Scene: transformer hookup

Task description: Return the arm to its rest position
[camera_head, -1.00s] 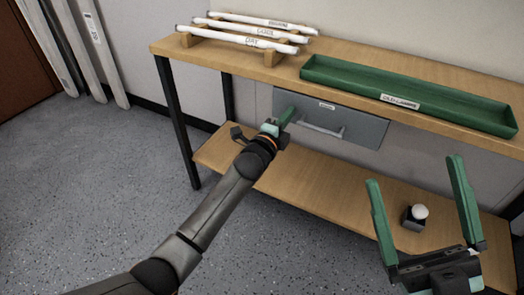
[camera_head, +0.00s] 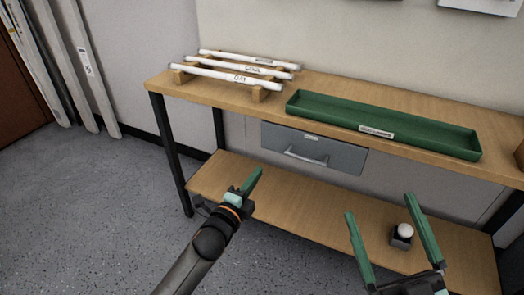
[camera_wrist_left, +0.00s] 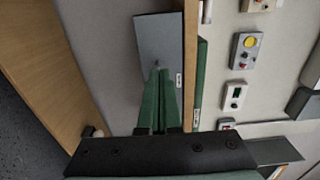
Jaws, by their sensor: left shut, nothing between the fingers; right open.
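My left gripper (camera_head: 252,182) is shut and empty, in front of the bench and over the lower shelf's left part in the head view. Its closed green fingers also show in the left wrist view (camera_wrist_left: 161,95), in line with the grey drawer (camera_wrist_left: 160,40). In the head view the drawer (camera_head: 312,148) looks closed under the bench top, and the left gripper is apart from its handle. My right gripper (camera_head: 378,218) is open and empty at the lower right, with its two green fingers spread.
A wooden bench (camera_head: 275,85) carries a rack of white tubes (camera_head: 240,68) and a long green tray (camera_head: 385,125). On its lower shelf (camera_head: 290,205) is a small dark block with a white ball (camera_head: 403,232). Long panels (camera_head: 75,60) lean on the left wall. The floor at left is clear.

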